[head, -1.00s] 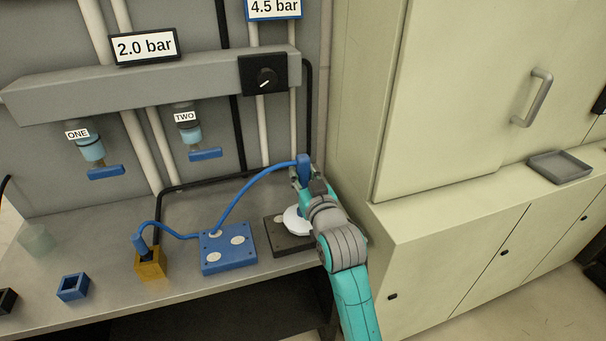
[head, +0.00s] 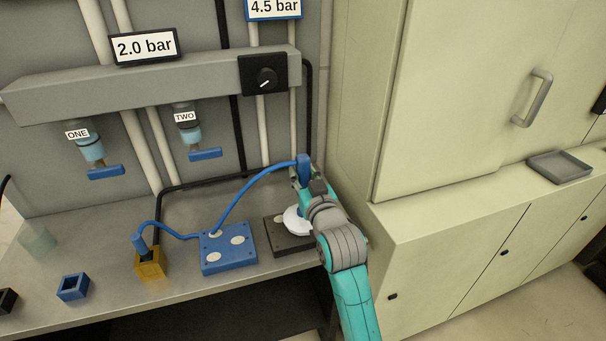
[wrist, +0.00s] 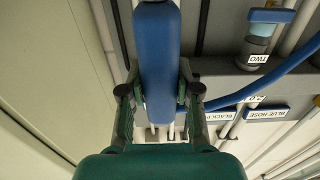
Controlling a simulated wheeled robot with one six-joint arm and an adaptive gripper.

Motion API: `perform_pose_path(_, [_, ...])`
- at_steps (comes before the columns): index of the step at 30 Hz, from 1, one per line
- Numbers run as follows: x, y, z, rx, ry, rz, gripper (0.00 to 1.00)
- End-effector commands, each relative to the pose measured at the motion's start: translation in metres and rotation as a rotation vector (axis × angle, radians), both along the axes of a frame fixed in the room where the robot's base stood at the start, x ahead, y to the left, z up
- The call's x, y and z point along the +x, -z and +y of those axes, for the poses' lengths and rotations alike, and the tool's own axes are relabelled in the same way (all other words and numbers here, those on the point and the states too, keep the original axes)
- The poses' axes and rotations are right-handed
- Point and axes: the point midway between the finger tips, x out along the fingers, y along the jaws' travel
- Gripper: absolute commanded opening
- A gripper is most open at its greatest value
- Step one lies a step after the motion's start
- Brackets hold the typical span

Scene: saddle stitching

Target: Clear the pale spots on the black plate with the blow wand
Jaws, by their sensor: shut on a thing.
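My gripper (head: 303,180) is shut on the blue blow wand (head: 304,165), above the back right of the bench. In the wrist view, the blue wand (wrist: 158,60) stands between the two fingers (wrist: 157,95). The black plate (head: 290,247) lies on the bench below my gripper, and my wrist covers much of it. One pale spot (head: 280,219) shows near its back left. A white rounded shape over the plate belongs to my wrist or to the plate; I cannot tell which. Other spots there are hidden.
A blue open box (head: 73,287) is at left. A cabinet (head: 450,220) stands close on the right.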

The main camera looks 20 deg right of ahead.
Motion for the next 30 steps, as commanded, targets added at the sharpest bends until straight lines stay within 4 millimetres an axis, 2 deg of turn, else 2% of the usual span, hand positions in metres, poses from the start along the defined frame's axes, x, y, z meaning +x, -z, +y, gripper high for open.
perform_pose_path(10, [0.000,-0.001,0.000,0.000,0.000,0.001,0.00])
perform_pose_path(30, [0.000,-0.047,0.000,0.000,0.000,-0.002,0.00])
